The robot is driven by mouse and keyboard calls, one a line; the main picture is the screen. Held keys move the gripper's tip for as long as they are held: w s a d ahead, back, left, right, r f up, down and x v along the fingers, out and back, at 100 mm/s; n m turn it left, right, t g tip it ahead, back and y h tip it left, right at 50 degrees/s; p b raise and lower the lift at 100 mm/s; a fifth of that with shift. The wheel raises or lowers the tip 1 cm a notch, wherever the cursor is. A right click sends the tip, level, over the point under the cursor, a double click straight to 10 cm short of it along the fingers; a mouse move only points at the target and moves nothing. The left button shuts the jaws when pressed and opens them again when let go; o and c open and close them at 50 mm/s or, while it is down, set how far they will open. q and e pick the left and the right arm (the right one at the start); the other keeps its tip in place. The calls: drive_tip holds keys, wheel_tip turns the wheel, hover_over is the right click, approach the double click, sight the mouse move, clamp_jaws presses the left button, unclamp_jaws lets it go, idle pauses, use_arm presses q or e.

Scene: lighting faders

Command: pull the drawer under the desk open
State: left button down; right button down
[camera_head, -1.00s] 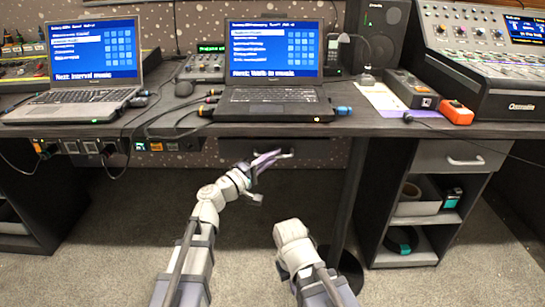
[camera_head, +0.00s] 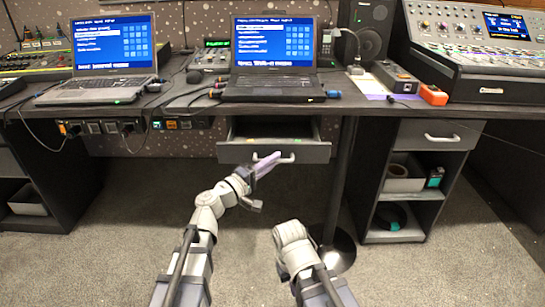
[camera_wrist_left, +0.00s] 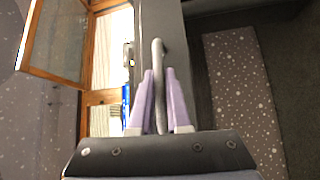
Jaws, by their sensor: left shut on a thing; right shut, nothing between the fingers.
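The drawer (camera_head: 235,151) under the middle of the desk (camera_head: 350,106) stands open, its front out past the desk edge and part of its inside showing. Its light bar handle (camera_head: 288,159) is on the drawer front. My left gripper (camera_head: 266,163) is shut on the handle. In the left wrist view the handle (camera_wrist_left: 158,75) runs between the two purple fingers of my left gripper (camera_wrist_left: 159,108). My right gripper (camera_head: 291,232) is lower, apart from the drawer, and shut with nothing in it; its fingertips are hard to make out.
Two laptops (camera_head: 272,88) (camera_head: 95,92) and a mixing console (camera_head: 495,80) stand on the desk. A side cabinet (camera_head: 430,160) with its own closed drawer is at the right. A round-footed post (camera_head: 337,195) stands right of the open drawer. The carpet in front is clear.

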use_arm(q)
drive_tip(key=shift+s, duration=0.65)
drive_tip(key=c, duration=0.9)
unclamp_jaws()
drive_tip(key=b+v, duration=0.1)
drive_tip(key=v, duration=0.6)
drive_tip(key=shift+s+a+f, duration=0.1)
drive_tip(key=shift+s+a, duration=0.15)
drive_tip(key=shift+a, duration=0.05)
